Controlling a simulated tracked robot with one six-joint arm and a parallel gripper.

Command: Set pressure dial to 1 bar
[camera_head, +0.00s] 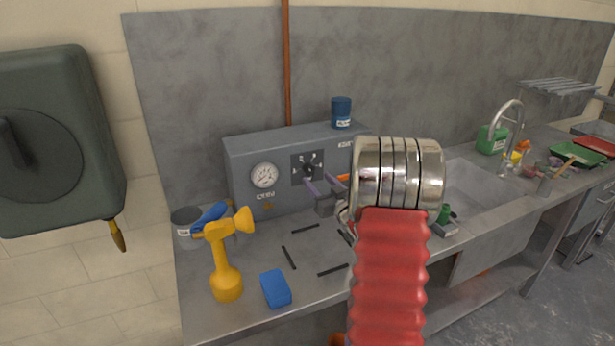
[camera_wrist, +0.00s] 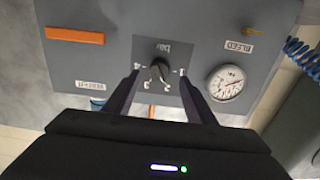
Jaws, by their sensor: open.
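The pressure dial is a black knob (camera_wrist: 160,71) on a dark plate marked "bar", on the front of a grey box (camera_head: 241,160). In the head view the knob (camera_head: 308,170) sits at the middle of its scale marks. The numbers are too small to read surely. A round white gauge (camera_head: 264,176) is left of it in the head view; it also shows in the wrist view (camera_wrist: 226,83). My gripper (camera_head: 324,184) is open, its two purple-grey fingers pointing at the plate. In the wrist view the fingers (camera_wrist: 160,82) lie on either side of the knob; contact cannot be told.
A blue can (camera_head: 341,112) stands on the box. A yellow tool (camera_head: 224,262), a blue sponge (camera_head: 275,288), a grey tub (camera_head: 186,226) and black strips (camera_head: 289,257) are on the counter in front. A sink (camera_head: 478,190) lies to the right. A dark green case (camera_head: 55,140) is at left.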

